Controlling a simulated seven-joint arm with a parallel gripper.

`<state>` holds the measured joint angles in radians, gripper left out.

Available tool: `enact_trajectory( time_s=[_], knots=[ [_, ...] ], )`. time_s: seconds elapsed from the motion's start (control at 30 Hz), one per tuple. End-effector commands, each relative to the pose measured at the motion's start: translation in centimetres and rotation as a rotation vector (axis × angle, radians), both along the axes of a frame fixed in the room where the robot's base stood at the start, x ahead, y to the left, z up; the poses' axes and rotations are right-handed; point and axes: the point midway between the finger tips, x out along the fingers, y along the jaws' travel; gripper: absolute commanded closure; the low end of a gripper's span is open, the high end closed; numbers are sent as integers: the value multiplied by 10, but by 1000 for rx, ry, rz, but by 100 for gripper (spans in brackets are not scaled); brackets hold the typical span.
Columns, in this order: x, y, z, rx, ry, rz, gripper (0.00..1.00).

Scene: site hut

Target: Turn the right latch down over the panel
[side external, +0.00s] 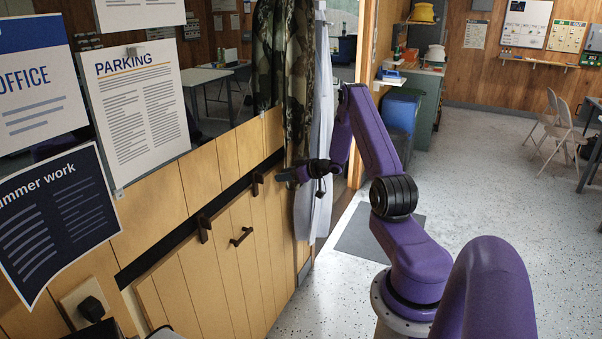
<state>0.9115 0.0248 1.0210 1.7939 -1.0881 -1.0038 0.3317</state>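The wooden panel (222,268) is set in the plank wall below a dark diagonal strip and has a small dark handle (241,237). The right latch (256,184) is a short dark piece on the strip at the panel's top edge. The left latch (204,228) sits farther left and looks upright, its lower end reaching over the panel. The right latch's exact angle is too small to tell. My gripper (284,176) is right of the right latch, near the wall and in front of the curtain, apart from the latch. Its fingers are too small and dark to tell their opening.
A camouflage curtain (272,80) and a pale cloth (322,120) hang just behind my gripper. Posters, including the parking notice (138,115), cover the wall at left. A socket with a black plug (91,308) is at lower left. The speckled floor at right is mostly clear.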

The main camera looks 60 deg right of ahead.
Motion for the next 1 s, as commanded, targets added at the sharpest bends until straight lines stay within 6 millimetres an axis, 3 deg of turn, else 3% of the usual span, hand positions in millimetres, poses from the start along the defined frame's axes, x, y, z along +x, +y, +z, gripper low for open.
enact_trajectory(
  time_s=[0.2,0.43,0.83,1.0],
  knots=[
    [-38,-1,16,1,-1,-3,63],
    [-58,-1,23,2,1,-2,63],
    [-59,0,25,0,2,1,63],
    [-37,21,31,-37,46,34,63]
  ],
)
